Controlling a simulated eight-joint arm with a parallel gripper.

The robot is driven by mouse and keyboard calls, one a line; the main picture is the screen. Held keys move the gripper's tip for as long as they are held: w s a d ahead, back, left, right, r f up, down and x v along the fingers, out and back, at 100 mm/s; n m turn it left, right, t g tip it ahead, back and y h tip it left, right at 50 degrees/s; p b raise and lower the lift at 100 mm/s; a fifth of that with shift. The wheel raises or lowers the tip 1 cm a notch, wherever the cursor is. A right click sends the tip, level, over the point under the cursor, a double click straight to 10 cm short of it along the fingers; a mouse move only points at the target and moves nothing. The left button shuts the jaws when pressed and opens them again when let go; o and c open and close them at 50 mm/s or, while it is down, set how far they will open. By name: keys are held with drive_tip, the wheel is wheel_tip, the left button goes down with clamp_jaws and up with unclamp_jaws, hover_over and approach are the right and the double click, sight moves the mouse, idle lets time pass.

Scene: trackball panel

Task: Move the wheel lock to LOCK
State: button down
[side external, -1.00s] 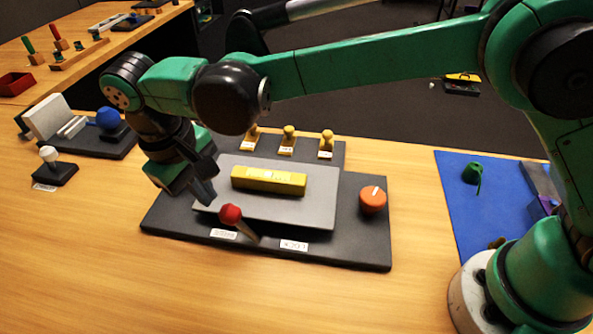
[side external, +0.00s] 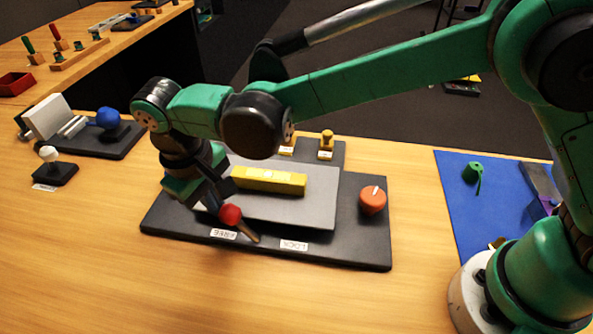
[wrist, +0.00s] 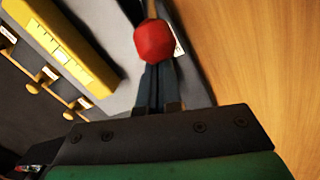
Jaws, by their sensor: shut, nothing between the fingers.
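The wheel lock is a lever with a red ball knob (side external: 230,215) on a brown stick at the front of the dark panel (side external: 340,250). In the side view its knob leans left, over the left one of two white labels. The right label (side external: 293,246) reads LOCK. My gripper (side external: 213,205) is shut and empty, with its fingertips right at the left side of the knob. In the wrist view the red knob (wrist: 154,42) sits at the tips of the shut fingers (wrist: 157,85) and covers them. They look to be touching, but a small gap cannot be ruled out.
A yellow block (side external: 269,181) lies on the grey plate (side external: 310,208) behind the lever. Yellow knobs (side external: 326,143) stand at the back, partly hidden by my arm. The wooden table in front is clear.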

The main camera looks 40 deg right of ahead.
drive_tip(key=shift+s+d+r+y, duration=0.15)
drive_tip(key=shift+y, duration=0.15)
drive_tip(key=shift+s+d+r+t+y, duration=0.55)
drive_tip(key=shift+s+d+t+y, duration=0.3)
drive_tip(key=shift+t, duration=0.35)
drive_tip(key=s+d+t+y, duration=0.1)
drive_tip(key=t+y, duration=0.1)
drive_tip(key=shift+s+d+r+t+y, duration=0.3)
drive_tip(key=shift+s+d+y, duration=0.05)
drive_tip(key=shift+s, duration=0.05)
drive_tip(key=shift+s+d+m+t+y, duration=0.3)
drive_tip(key=shift+s+d+t+y, duration=0.4)
drive_tip(key=shift+t+y, duration=0.15)
drive_tip(key=shift+s+d+f, duration=0.3)
drive_tip(key=shift+s+d, duration=0.35)
drive_tip(key=shift+d, duration=0.05)
drive_tip(key=shift+s, duration=0.1)
drive_tip(key=shift+v, duration=2.75)
